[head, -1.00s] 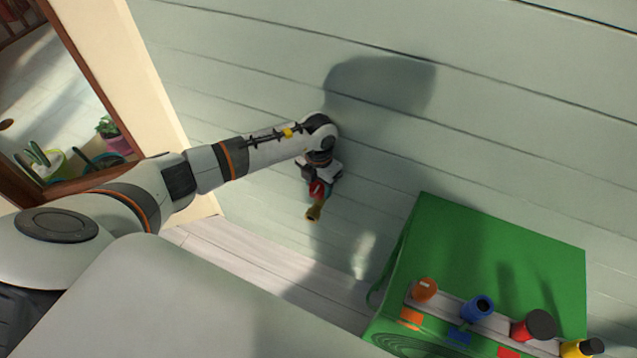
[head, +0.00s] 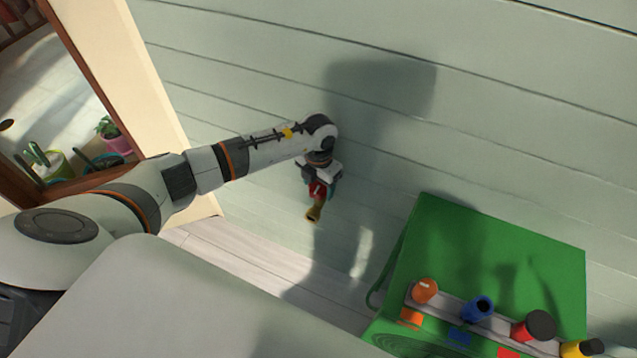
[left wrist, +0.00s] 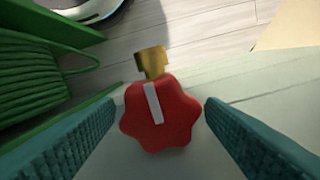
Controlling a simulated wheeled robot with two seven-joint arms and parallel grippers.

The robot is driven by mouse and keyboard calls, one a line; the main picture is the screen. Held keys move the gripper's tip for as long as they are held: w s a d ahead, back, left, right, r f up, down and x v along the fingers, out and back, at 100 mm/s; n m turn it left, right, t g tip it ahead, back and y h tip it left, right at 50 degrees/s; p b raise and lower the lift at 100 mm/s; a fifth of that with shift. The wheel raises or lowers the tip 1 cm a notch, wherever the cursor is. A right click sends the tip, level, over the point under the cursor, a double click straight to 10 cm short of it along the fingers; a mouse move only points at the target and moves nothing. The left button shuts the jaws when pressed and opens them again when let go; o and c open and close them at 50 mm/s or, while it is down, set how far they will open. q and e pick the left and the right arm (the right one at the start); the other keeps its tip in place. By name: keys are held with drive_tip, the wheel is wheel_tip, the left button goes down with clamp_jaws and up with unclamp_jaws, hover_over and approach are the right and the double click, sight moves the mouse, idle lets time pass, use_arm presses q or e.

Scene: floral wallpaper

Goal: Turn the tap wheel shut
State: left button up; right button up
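The tap wheel (left wrist: 170,128) is a red lobed knob with a white stripe, in the middle of the left wrist view. The stripe runs nearly upright in that picture, tilted slightly. The brass spout (left wrist: 152,62) shows beyond it. In the head view the red wheel (head: 317,190) is small and partly hidden by my left gripper (head: 320,182), with the brass spout (head: 314,212) below. The teal fingers in the left wrist view stand apart, one on each side of the wheel. A narrow gap shows on the right; contact on the left is unclear. My right gripper is not in view.
A green box (head: 500,240) with coloured knobs stands at the lower right. A coiled green hose (left wrist: 35,75) shows in the left wrist view. The plank wall (head: 500,120) is behind the tap. A framed opening with potted plants (head: 108,130) is at the left.

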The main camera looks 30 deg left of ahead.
sight(319, 187)
use_arm(q)
drive_tip(key=shift+o, duration=0.5)
wheel_tip(319, 187, up, 12)
idle(0.3)
idle(0.3)
